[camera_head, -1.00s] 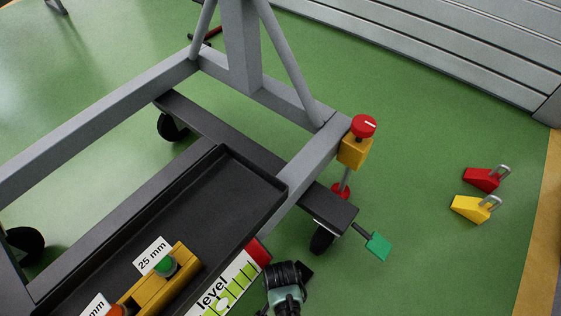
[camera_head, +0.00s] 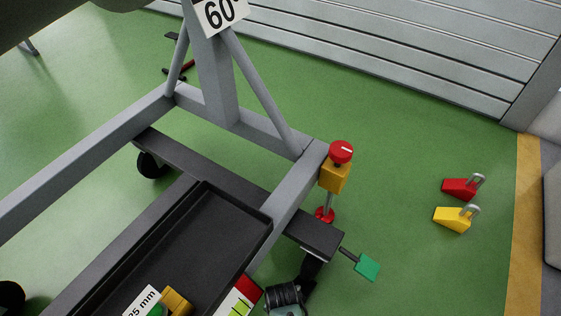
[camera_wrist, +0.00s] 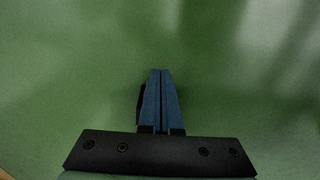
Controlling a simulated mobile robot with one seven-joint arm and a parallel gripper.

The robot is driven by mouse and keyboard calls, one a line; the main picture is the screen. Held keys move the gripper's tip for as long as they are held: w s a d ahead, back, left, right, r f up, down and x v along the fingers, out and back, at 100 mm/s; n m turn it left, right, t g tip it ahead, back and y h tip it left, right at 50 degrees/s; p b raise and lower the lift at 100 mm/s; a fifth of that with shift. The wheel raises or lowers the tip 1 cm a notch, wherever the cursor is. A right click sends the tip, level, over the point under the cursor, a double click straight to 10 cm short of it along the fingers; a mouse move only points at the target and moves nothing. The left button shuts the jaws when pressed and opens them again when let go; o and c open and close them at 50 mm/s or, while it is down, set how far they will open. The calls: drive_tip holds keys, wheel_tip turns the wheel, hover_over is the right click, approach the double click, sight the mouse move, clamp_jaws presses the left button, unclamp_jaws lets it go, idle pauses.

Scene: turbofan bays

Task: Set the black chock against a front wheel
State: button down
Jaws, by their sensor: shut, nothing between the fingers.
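In the wrist view my gripper (camera_wrist: 161,74) is shut, its two blue fingers together over green floor, with nothing between them. A small dark shape (camera_wrist: 139,106) shows just left of the fingers; I cannot tell whether it is the black chock. In the head view my wrist hides the fingertips, and no black chock can be made out for sure. The stand's near right wheel (camera_head: 312,265) is dark and partly hidden, below the end of the grey crossbeam and close to my wrist. Another black wheel (camera_head: 151,165) stands under the beam's far end.
A red chock (camera_head: 459,188) and a yellow chock (camera_head: 451,219) lie on open floor at right. A green pedal (camera_head: 368,267) and a yellow post with red knob (camera_head: 334,175) stick out by the near wheel. A black tray (camera_head: 205,235) lies on the stand.

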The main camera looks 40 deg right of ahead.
wheel_tip(320, 180, up, 20)
drive_tip(key=p, duration=1.4)
drive_tip(key=shift+s+a, duration=0.2)
drive_tip(key=shift+a, duration=0.25)
